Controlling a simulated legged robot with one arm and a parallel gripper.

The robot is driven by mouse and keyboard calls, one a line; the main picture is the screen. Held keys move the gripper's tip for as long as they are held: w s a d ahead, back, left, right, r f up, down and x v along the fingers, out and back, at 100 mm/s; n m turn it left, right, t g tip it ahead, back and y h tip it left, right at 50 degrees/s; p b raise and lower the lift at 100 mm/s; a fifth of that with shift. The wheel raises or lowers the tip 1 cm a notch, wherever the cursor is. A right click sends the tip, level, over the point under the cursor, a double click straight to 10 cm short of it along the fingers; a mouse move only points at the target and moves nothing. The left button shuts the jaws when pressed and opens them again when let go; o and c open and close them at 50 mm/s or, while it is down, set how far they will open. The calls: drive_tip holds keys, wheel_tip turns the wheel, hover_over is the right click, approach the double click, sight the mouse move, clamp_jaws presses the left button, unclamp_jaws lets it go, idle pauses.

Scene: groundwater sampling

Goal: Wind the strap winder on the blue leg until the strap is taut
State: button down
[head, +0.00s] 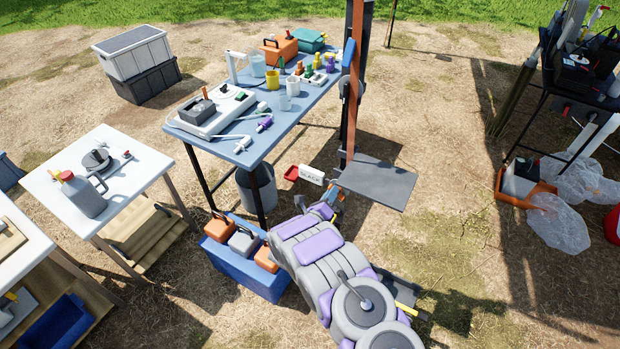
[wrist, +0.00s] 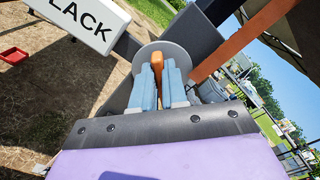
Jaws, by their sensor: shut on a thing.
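In the wrist view my gripper (wrist: 158,70) has its two pale blue fingers closed on an upright orange handle (wrist: 157,59). Behind the handle is a round grey disc (wrist: 178,50), apparently the winder; the fingers hide part of it. A white tag (wrist: 82,20) beside it reads "LACK", its left end cut off. In the head view this tag (head: 311,174) reads "SLACK". The dark upright leg (head: 362,75) carries a blue patch (head: 349,52), and a long orange-brown strap (head: 354,100) runs down along it. My gripper (head: 335,195) is low by the leg's foot, partly hidden by my arm.
A grey plate (head: 375,182) sticks out right of the leg's foot. A blue-topped table (head: 240,150) with instruments stands left, with a blue crate (head: 245,275) below. A cluttered black stand (head: 580,70) is at right. Open dirt lies between the leg and stand.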

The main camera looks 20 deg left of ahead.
drive_tip(key=shift+f, duration=0.2)
drive_tip(key=m, duration=0.3)
drive_tip(key=m+b, duration=0.1)
drive_tip(key=m, duration=0.3)
drive_tip(key=d+m+b, duration=0.1)
drive_tip(key=m, duration=0.2)
drive_tip(key=shift+r+m, duration=0.25)
drive_tip(key=shift+m, duration=0.05)
drive_tip(key=c, duration=1.1)
unclamp_jaws()
drive_tip(key=shift+r, duration=0.1)
drive_tip(key=shift+s, duration=0.1)
